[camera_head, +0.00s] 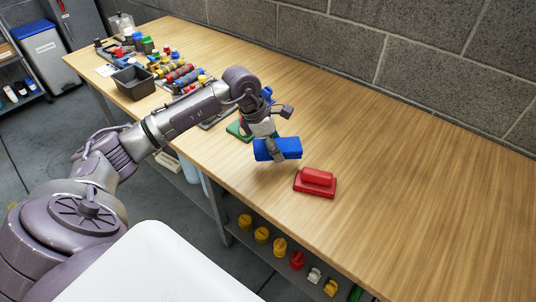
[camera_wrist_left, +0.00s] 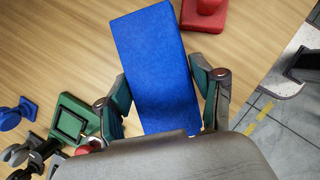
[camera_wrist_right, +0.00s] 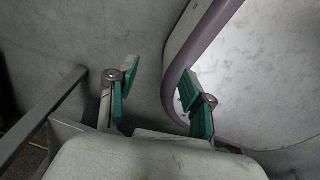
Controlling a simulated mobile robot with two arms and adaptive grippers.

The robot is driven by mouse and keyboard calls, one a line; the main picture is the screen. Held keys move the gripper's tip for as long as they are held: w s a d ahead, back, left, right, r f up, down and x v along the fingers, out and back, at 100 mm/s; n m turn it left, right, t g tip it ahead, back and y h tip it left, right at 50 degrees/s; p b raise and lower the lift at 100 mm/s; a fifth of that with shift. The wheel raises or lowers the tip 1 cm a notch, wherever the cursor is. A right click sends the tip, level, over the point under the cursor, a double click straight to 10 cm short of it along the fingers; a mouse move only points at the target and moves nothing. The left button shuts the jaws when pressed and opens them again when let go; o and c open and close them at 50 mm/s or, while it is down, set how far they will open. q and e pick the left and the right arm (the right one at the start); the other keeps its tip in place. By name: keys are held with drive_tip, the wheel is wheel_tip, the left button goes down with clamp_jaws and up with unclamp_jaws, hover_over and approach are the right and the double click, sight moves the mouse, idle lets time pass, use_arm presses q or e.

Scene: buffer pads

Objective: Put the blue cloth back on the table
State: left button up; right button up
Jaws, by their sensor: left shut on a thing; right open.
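The blue cloth (camera_head: 284,148) is a folded blue block held by my left gripper (camera_head: 272,150) just above the wooden table (camera_head: 400,150). In the left wrist view the cloth (camera_wrist_left: 155,65) lies between the two fingers of my left gripper (camera_wrist_left: 163,100), with the table below. I cannot tell whether its underside touches the table. My right gripper (camera_wrist_right: 155,90) shows only in the right wrist view. It is open and empty, with its fingers apart.
A red pad block (camera_head: 316,182) lies right of the cloth near the table's front edge. A green pad (camera_head: 238,130) lies behind the left gripper. A dark bin (camera_head: 134,82) and several small parts stand at the far left. The table's right side is clear.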

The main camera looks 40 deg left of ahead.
sight(269, 164)
use_arm(q)
drive_tip(key=shift+s+a+f, duration=0.3)
drive_tip(key=shift+a+f, duration=0.25)
drive_tip(key=shift+a, duration=0.3)
wheel_tip(269, 164, down, 4)
drive_tip(key=shift+r+p, duration=0.15)
drive_tip(key=shift+p, duration=0.25)
drive_tip(key=shift+f, duration=0.2)
use_arm(e)
drive_tip(key=shift+a+r, duration=0.45)
drive_tip(key=shift+a, duration=0.2)
use_arm(q)
drive_tip(key=shift+f, duration=0.1)
use_arm(e)
drive_tip(key=shift+f, duration=0.15)
use_arm(q)
drive_tip(key=o, duration=0.6)
drive_tip(key=shift+f, duration=0.1)
drive_tip(key=o, duration=0.5)
use_arm(e)
drive_tip(key=shift+d, duration=0.3)
